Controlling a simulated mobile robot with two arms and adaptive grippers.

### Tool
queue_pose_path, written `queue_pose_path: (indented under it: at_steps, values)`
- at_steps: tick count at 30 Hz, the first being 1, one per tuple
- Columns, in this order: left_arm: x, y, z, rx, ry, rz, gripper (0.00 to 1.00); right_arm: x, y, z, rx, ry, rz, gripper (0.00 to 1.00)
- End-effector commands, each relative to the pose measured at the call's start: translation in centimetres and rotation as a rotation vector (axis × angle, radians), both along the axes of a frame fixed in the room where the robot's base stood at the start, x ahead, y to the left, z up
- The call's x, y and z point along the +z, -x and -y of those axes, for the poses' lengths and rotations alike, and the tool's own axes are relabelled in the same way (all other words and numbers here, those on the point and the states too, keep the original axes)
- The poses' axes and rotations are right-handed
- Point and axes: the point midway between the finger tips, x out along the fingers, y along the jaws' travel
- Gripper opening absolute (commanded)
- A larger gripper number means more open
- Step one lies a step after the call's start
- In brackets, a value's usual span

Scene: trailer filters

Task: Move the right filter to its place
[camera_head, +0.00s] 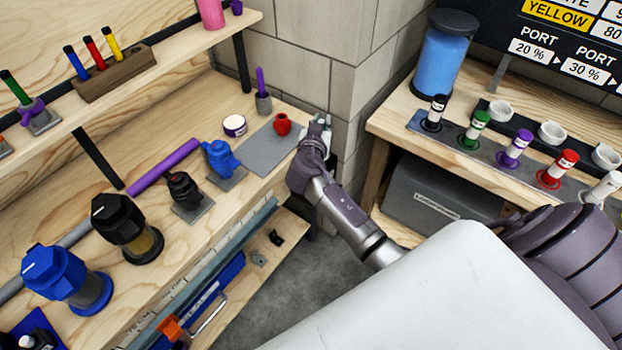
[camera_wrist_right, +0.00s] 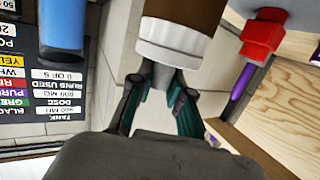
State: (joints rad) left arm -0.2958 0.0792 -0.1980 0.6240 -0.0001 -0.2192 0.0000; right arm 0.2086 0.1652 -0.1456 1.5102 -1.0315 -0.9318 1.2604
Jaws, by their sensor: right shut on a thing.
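My right gripper (camera_head: 318,124) reaches over the far right end of the wooden workbench, beside the grey block wall. In the right wrist view, its dark green fingers (camera_wrist_right: 162,92) are shut on a filter-like piece (camera_wrist_right: 178,45) with a white collar and a brown body. A grey stem of it seems to sit between the fingers. In the head view this piece is mostly hidden by the gripper. A blue filter housing (camera_head: 66,274) and a black one (camera_head: 125,225) stand at the bench's left. My left gripper is not in view.
A red fitting (camera_head: 282,124) sits on a grey plate (camera_head: 262,150) close left of the gripper. Blue (camera_head: 220,158) and black (camera_head: 184,189) fittings stand further left. The right bench holds a blue tank (camera_head: 441,58) and several coloured bottles (camera_head: 517,147).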

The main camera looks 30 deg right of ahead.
Motion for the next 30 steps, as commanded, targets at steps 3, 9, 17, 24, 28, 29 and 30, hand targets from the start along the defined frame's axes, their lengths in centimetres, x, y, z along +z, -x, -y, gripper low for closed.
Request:
queue_pose_path:
  at_steps: [3, 9, 17, 24, 28, 29, 30]
  values:
    - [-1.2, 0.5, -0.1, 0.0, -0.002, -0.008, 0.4, -1.9, 0.0, 0.0, 0.001, 0.002, -0.002, 0.0]
    - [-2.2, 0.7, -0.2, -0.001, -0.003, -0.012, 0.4, -3.8, 0.0, 0.0, 0.001, 0.001, -0.001, 0.0]
    - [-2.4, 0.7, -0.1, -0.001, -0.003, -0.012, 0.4, -4.4, 0.0, 0.0, 0.001, 0.001, -0.001, 0.0]
    - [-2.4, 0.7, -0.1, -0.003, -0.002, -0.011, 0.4, -4.4, 0.0, 0.0, 0.001, 0.001, -0.001, 0.28]
    - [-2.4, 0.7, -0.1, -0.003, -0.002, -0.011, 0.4, -4.4, 0.0, 0.0, 0.001, 0.001, -0.001, 0.47]
    - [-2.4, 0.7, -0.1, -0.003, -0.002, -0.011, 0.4, -4.4, 0.0, 0.0, 0.001, 0.001, -0.001, 0.47]
    - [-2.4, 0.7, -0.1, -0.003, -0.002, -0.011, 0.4, -4.4, 0.0, 0.0, 0.001, 0.001, -0.001, 0.47]
